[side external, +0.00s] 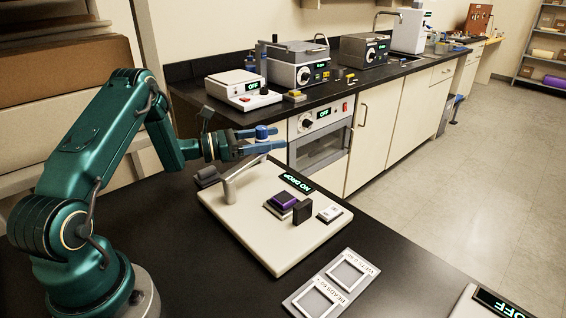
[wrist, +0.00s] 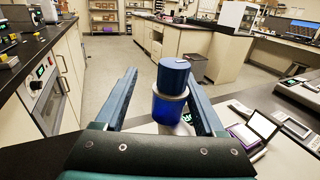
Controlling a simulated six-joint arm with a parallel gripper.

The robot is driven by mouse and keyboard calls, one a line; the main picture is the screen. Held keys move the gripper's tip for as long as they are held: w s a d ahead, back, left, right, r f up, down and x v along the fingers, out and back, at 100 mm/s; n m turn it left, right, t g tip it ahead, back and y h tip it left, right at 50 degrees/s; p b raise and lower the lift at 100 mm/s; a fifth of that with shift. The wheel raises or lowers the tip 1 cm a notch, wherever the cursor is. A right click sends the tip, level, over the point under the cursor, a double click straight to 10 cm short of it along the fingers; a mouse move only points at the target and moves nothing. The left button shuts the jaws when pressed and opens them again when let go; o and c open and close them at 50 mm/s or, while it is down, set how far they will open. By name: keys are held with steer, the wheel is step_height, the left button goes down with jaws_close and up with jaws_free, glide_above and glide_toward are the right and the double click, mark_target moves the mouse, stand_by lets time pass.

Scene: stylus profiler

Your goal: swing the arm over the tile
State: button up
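The profiler is a cream base plate (side external: 245,232) on the black bench, with a "NO DROP" display (side external: 296,182). A grey arm (side external: 244,176) slants up over its left part, away from the tile. A blue knob (side external: 262,132) appears to stand at the arm's raised end. The purple tile (side external: 284,201) lies on a small stage right of the arm. My gripper (side external: 278,139) is level above the plate, its fingers on either side of the knob. In the wrist view the blue knob (wrist: 170,108) stands between my open fingers (wrist: 162,76), with gaps showing.
A black block (side external: 303,212) and a small white block (side external: 330,214) stand beside the tile. A grey two-frame tray (side external: 333,284) lies in front of the plate. Instruments line the back counter, including a white scale (side external: 237,86).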

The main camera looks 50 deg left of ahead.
steer(key=v, duration=0.5)
step_height(320, 180, up, 12)
steer(key=s+d+r+m+g+h, duration=0.1)
steer(key=s+d+m+g+h, duration=0.15)
steer(key=d+m+g, duration=0.5)
steer(key=s+d+r+m+g+h, duration=0.1)
steer(key=s+d+m+g+h, duration=0.3)
steer(key=d, duration=0.6)
steer(key=s+d+f+m+g+y, duration=0.2)
steer(key=s+d+m+y, duration=0.4)
steer(key=s+m, duration=0.25)
steer(key=s+a+m+t+y, duration=0.2)
steer(key=s+a+m+y, duration=0.3)
steer(key=m+y, duration=0.3)
steer(key=shift+s+a+f+m+t, duration=0.3)
steer(key=shift+s+m, duration=0.6)
steer(key=shift+m, duration=0.6)
steer(key=shift+r, duration=0.1)
